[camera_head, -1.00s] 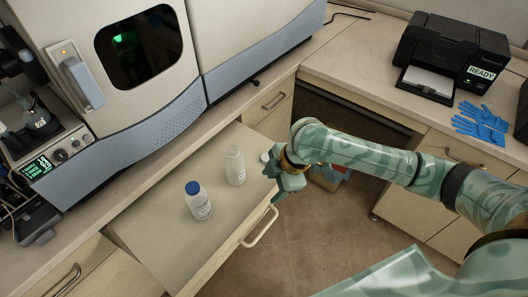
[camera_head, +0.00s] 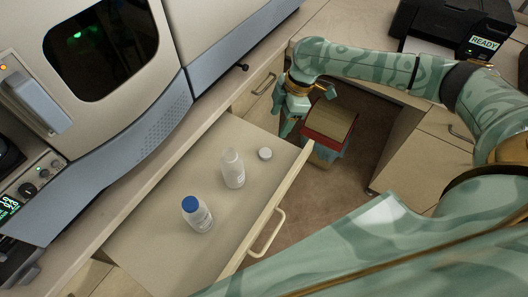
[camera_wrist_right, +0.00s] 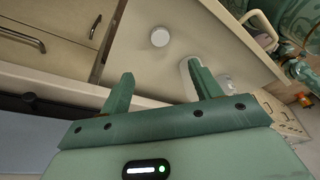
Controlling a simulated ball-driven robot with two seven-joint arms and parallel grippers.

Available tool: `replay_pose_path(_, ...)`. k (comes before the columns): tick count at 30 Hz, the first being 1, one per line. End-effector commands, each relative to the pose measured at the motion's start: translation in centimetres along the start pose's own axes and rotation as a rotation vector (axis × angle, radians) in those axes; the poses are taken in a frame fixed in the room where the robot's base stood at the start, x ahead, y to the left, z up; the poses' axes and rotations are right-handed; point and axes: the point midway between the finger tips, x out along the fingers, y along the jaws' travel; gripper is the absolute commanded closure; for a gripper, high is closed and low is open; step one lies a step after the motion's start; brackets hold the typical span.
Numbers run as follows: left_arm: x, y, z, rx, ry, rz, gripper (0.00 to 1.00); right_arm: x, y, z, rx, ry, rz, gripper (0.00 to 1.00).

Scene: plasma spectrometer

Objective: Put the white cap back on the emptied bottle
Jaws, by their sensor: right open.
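The white cap (camera_head: 265,153) lies on the pulled-out surface (camera_head: 160,230), near its far right corner. It also shows in the right wrist view (camera_wrist_right: 160,37), beyond my fingertips. The uncapped, clear-looking bottle (camera_head: 232,169) stands upright to the left of the cap. In the wrist view the bottle (camera_wrist_right: 188,70) is partly hidden behind a finger. A blue-capped bottle (camera_head: 197,214) stands nearer the front. My right gripper (camera_head: 288,126) is open and empty, past the surface's far right end; its fingers show apart in the wrist view (camera_wrist_right: 162,85). My left gripper is not in view.
The large spectrometer (camera_head: 100,100) stands along the left. A bin (camera_head: 328,128) with a red rim is on the floor beyond the surface. A printer (camera_head: 455,30) sits on the back bench. The drawer handle (camera_head: 268,235) sticks out at the front.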

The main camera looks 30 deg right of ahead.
Motion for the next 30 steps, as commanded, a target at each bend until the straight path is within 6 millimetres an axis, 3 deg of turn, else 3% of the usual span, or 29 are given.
replay_pose_path(1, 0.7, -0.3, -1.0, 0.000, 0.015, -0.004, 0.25, 1.6, -0.1, 0.1, 0.001, 0.000, -0.004, 0.37)
replay_pose_path(4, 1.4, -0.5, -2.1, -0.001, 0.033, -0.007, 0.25, 3.9, -0.1, 0.1, 0.001, 0.000, -0.004, 0.37)
replay_pose_path(12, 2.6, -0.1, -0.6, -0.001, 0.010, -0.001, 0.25, 8.2, 0.0, 0.1, 0.001, 0.000, -0.002, 0.37)
replay_pose_path(26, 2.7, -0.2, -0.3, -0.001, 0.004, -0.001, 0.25, 8.8, 0.0, 0.1, 0.000, 0.000, 0.000, 0.37)
replay_pose_path(30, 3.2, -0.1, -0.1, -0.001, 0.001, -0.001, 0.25, 10.1, 0.0, 0.2, -0.001, -0.001, -0.001, 0.37)
